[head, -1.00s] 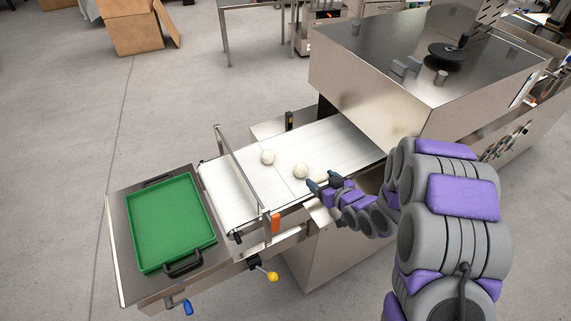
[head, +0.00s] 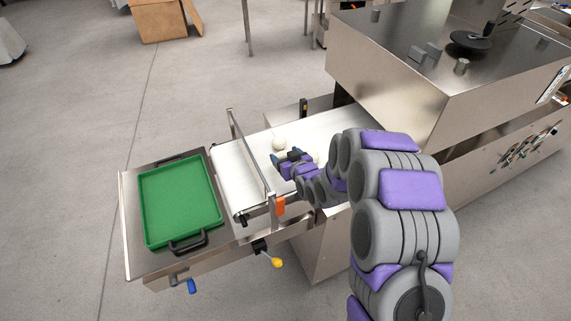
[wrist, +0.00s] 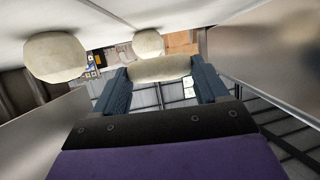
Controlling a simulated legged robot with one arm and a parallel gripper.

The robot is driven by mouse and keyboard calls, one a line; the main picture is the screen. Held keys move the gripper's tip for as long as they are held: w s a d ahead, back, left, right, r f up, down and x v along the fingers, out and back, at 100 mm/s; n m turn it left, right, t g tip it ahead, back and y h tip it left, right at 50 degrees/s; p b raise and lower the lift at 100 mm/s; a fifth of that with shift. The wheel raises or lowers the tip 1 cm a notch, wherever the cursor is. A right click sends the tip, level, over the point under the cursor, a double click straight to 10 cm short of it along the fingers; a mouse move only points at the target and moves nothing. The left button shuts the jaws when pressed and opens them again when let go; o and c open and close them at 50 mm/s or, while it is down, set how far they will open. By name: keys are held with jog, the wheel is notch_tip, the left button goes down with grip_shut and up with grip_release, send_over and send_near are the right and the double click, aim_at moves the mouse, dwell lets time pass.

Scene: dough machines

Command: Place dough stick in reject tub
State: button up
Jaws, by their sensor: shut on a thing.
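The dough stick (wrist: 160,68) is a short, pale roll held crosswise between the two blue fingers of my gripper (wrist: 161,78) in the wrist view. In the head view my gripper (head: 283,158) is over the white conveyor belt, close to a dough ball, and the stick cannot be made out there. A green tray (head: 148,240) with a low rim lies on the steel table at the left end of the belt, and it looks empty. I cannot tell whether this tray is the reject tub; no other tub shows.
One round dough ball (head: 278,144) sits on the belt (head: 236,182); another (head: 315,157) is partly hidden by my arm. A metal guard bar (head: 247,150) crosses the belt between my gripper and the tray. The large steel machine (head: 430,90) stands right.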

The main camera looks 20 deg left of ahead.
jog(key=a+f, duration=0.1)
jog(key=f, duration=0.1)
jog(key=a+f+b, duration=0.1)
jog(key=a, duration=0.1)
jog(key=shift+a+f, duration=0.15)
jog(key=shift+f, duration=0.2)
jog(key=shift+s+f, duration=0.2)
jog(key=shift+s, duration=0.05)
jog(key=shift+d, duration=0.6)
jog(key=o, duration=0.8)
jog(key=shift+w+d+f, duration=0.1)
jog(key=shift+w+d, duration=0.1)
jog(key=shift+d, duration=0.15)
jog(key=shift+o, duration=1.2)
jog(key=shift+a, duration=0.55)
jog(key=shift+d, duration=0.2)
jog(key=shift+r, duration=0.2)
